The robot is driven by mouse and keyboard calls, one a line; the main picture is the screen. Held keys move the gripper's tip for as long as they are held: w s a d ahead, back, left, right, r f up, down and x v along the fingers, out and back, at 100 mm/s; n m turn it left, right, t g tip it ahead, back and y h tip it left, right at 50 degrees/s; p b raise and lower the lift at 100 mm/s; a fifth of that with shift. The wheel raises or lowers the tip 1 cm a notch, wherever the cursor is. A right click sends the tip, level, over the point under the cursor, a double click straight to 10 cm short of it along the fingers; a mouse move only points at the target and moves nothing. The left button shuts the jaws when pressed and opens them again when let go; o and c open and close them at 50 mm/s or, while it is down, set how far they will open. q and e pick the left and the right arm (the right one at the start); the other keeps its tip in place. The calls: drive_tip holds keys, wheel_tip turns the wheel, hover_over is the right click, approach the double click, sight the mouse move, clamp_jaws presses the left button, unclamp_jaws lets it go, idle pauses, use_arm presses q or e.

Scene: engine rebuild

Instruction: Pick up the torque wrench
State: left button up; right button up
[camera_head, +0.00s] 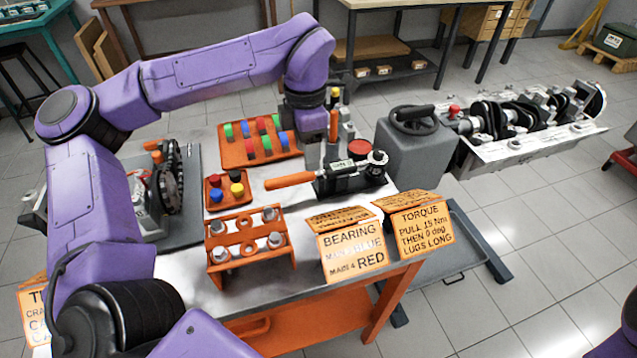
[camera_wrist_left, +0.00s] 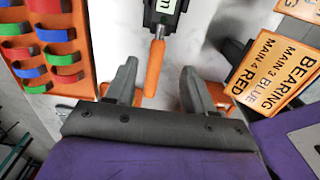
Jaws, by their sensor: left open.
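The torque wrench lies on the grey-topped workbench, its orange handle (camera_head: 290,180) pointing left and its dark body and round head pointing right. In the left wrist view its handle (camera_wrist_left: 154,68) lies in the gap between my left fingers, with the dark body and a small display (camera_wrist_left: 163,8) beyond them. My left gripper (camera_head: 318,150) hangs from the purple arm close to the wrench. In the left wrist view the gripper (camera_wrist_left: 158,76) is open, one finger on each side of the handle. I cannot tell its exact height above the handle. My right gripper is not in view.
An orange tray of coloured bearing shells (camera_head: 253,153) lies behind the wrench. An orange rack (camera_head: 228,261) and bearing (camera_head: 352,252) and torque (camera_head: 422,231) signs stand in front. A red-lidded pot (camera_head: 359,148) is beside it; the crankshaft stand (camera_head: 415,155) is farther right.

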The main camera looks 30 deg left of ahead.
sight(310, 177)
use_arm(q)
drive_tip(key=f, duration=0.8)
drive_tip(key=shift+w+a+f, duration=0.1)
drive_tip(key=shift+w+f, duration=0.15)
drive_tip(key=shift+w, duration=0.05)
clamp_jaws()
